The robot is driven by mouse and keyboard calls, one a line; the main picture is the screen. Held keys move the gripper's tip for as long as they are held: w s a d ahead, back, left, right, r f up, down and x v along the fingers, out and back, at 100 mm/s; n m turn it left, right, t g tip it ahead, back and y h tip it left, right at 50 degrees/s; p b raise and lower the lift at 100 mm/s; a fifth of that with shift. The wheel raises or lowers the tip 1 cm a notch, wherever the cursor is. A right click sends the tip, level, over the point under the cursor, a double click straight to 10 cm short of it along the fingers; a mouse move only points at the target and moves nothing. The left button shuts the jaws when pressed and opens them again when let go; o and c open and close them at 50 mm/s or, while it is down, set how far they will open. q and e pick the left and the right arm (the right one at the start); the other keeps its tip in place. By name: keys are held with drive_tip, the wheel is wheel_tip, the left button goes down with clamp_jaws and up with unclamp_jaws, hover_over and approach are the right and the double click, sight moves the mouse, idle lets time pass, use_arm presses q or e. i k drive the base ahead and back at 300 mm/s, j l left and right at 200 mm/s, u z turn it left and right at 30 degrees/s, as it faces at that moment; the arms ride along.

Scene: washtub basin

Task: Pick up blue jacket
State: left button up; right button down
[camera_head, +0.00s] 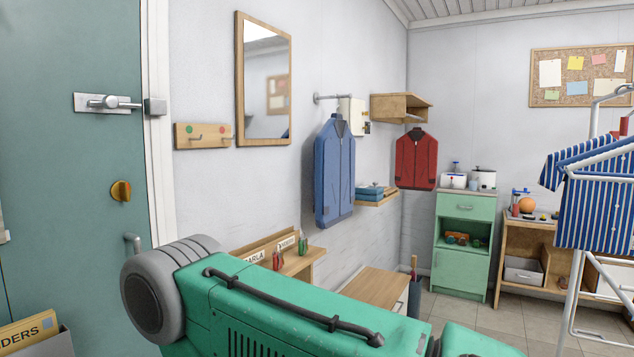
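The blue jacket (333,178) hangs upright on a dark hanger from a short metal rod (328,98) on the left wall. It hangs clear of the shelf below it, and its front with a central zip and pockets faces the room. Neither of my grippers shows. A green and grey part with a dark handle, which looks like my own body, fills the lower middle foreground, well apart from the jacket.
A red jacket (416,161) hangs under a wooden shelf (400,106) farther back. A small shelf (377,200) holds folded blue cloth. A wooden wall shelf (310,260) and a bench (372,287) stand below. A white drying rack (577,285) with striped clothing is at right.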

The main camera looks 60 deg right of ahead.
sight(334, 145)
drive_tip(key=z, duration=2.05)
